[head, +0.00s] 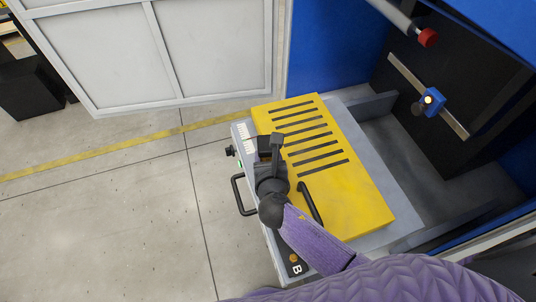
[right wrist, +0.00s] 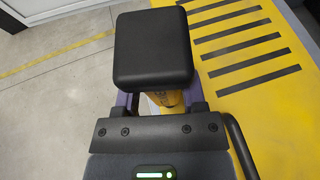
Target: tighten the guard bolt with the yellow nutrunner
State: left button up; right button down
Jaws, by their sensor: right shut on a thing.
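My right gripper (head: 270,152) is over the left edge of the yellow slotted guard (head: 365,205). In the right wrist view, my right gripper (right wrist: 158,98) is shut on the yellow nutrunner (right wrist: 173,98). The tool's black block-shaped end (right wrist: 152,47) faces the camera and hides most of its yellow body. In the head view, the gripper and dark parts around it largely cover the tool. The guard also shows in the wrist view (right wrist: 285,115). I cannot make out the guard bolt or the tool's tip. My left gripper is not in view.
The guard lies on a grey tray (head: 380,108) with a black side handle (head: 240,195) and a panel marked B (head: 296,268). A black handle (head: 311,203) stands on the guard. A blue block (head: 431,102) on a rail is at right. Open floor lies left.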

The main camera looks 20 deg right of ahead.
aim_at(268, 148)
jog(key=shift+s+f, duration=0.1)
jog(key=shift+f, duration=0.05)
dwell(0.7)
notch_tip(268, 148, up, 6)
jog(key=p, duration=0.7)
jog(key=shift+r, duration=0.2)
jog(key=shift+f, duration=0.15)
jog(key=shift+s+a+r, duration=0.1)
jog(key=shift+s+r, duration=0.05)
jog(key=shift+r, duration=0.05)
jog(key=r+p+v, duration=0.1)
jog(key=p+v, duration=0.6)
jog(key=v, duration=0.5)
jog(key=shift+a, duration=0.45)
jog(key=shift+s+r, duration=0.1)
